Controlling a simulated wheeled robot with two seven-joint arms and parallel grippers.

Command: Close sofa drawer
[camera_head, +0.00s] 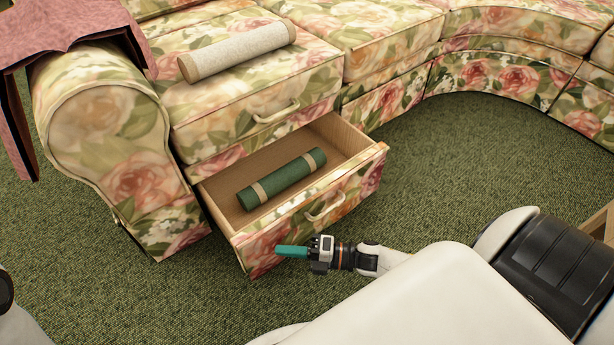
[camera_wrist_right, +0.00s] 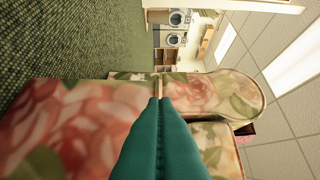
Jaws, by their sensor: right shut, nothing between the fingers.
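The sofa drawer (camera_head: 364,187) stands pulled out from under the floral sofa seat in the head view. Its floral front carries a pale curved handle (camera_head: 325,207). A green roll with tan bands (camera_head: 283,179) lies inside on the wooden bottom. My right gripper (camera_head: 279,251) is shut and empty, its teal fingers at the lower left part of the drawer front, below the handle. I cannot tell whether they touch it. In the right wrist view the closed fingers (camera_wrist_right: 160,101) point along large floral upholstery (camera_wrist_right: 65,125). My left gripper is not in view.
A beige roll (camera_head: 238,50) lies on the seat above another handle (camera_head: 277,112). The sofa arm (camera_head: 110,140), draped with a pink cloth (camera_head: 65,30), is left of the drawer. Green carpet (camera_head: 440,165) is clear to the right. Laundry machines (camera_wrist_right: 175,28) stand far off.

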